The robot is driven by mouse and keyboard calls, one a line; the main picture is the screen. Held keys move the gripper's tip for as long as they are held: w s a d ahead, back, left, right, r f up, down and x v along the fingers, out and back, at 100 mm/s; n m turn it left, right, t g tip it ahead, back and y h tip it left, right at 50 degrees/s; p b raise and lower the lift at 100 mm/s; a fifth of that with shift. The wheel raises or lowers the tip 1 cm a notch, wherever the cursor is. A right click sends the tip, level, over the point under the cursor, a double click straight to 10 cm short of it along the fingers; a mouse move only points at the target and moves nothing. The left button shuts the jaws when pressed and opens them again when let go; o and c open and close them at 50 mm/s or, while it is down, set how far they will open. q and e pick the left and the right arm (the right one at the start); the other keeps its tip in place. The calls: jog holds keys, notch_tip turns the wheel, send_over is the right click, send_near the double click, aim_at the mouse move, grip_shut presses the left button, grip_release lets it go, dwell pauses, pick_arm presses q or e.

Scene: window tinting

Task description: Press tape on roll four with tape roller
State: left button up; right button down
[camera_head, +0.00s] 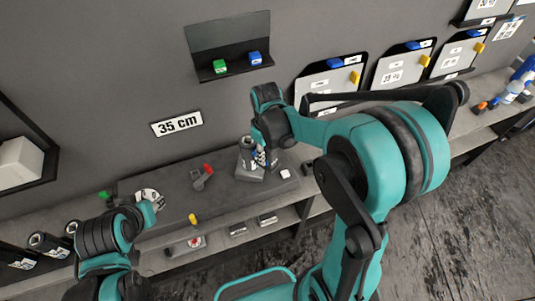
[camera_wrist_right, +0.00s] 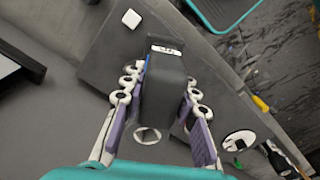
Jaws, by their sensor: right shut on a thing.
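My right gripper (camera_head: 262,155) is shut on a dark roll with a white label (camera_wrist_right: 165,50); the roll's pale ring-shaped end (camera_wrist_right: 147,135) shows between the fingers. In the right wrist view the purple-padded fingers (camera_wrist_right: 160,110) flank the roll. In the head view the roll (camera_head: 247,150) stands upright at a small grey base on the shelf, partly behind the gripper. A grey tool with a red part (camera_head: 203,176) lies left of it; I cannot tell if it is the tape roller. My left gripper (camera_head: 152,206) is low at the left by a white disc (camera_head: 150,194); its fingers are unclear.
More dark rolls (camera_head: 48,243) lie at the far left. A small white block (camera_head: 285,173) sits right of the held roll. A wall holder with green and blue blocks (camera_head: 233,68) hangs above, and a "35 cm" label (camera_head: 177,123) is on the wall. A yellow item (camera_head: 192,219) is at the shelf's front edge.

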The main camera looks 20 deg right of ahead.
jog(key=shift+w+a, duration=0.5)
jog(key=shift+w, duration=0.4)
dwell(0.8)
jog(key=s+d, duration=0.3)
jog(key=s, duration=0.2)
jog(key=shift+s, duration=0.15)
dwell(0.3)
